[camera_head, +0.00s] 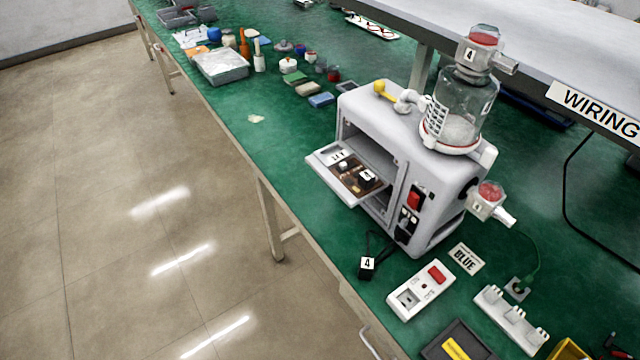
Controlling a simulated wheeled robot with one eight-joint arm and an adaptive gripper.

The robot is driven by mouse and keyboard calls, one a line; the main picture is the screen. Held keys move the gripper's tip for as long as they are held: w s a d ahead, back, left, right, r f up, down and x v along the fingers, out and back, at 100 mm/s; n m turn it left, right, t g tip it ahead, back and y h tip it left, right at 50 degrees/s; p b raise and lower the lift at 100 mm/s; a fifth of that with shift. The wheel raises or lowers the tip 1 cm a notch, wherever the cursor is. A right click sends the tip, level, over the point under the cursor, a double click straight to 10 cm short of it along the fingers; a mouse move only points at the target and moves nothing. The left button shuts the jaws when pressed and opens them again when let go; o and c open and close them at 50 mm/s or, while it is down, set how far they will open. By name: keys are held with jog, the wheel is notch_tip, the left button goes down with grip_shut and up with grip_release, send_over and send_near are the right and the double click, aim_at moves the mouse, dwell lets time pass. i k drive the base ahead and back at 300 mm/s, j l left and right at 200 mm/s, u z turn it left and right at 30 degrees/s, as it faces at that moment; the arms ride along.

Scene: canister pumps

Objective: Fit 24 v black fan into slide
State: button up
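A grey canister pump unit (428,225) stands on the green bench, with an open cavity in its front left side. A slide (325,163) is drawn out of that cavity. It carries a brown board (352,178) with small dark and white parts on it. I cannot pick out a 24 V black fan with certainty. A small black block (367,272) with a white "4" tag sits at the bench edge on a black cord, and I cannot tell what it is. My gripper is not in view.
A glass canister (462,105) stands on top of the unit. A white switch box (420,289), a "BLUE" card (466,258), a white power strip (510,320) and a dark tray (440,350) lie in front. Several small items stand farther back. A shelf (545,50) overhangs the right side.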

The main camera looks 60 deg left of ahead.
aim_at(329, 157)
jog(key=u, duration=2.35)
jog(key=z, duration=2.35)
jog(key=j+u, duration=0.35)
jog(key=j, duration=0.35)
jog(key=j+u, duration=0.2)
jog(key=i+l+u, duration=0.15)
jog(key=l, duration=0.35)
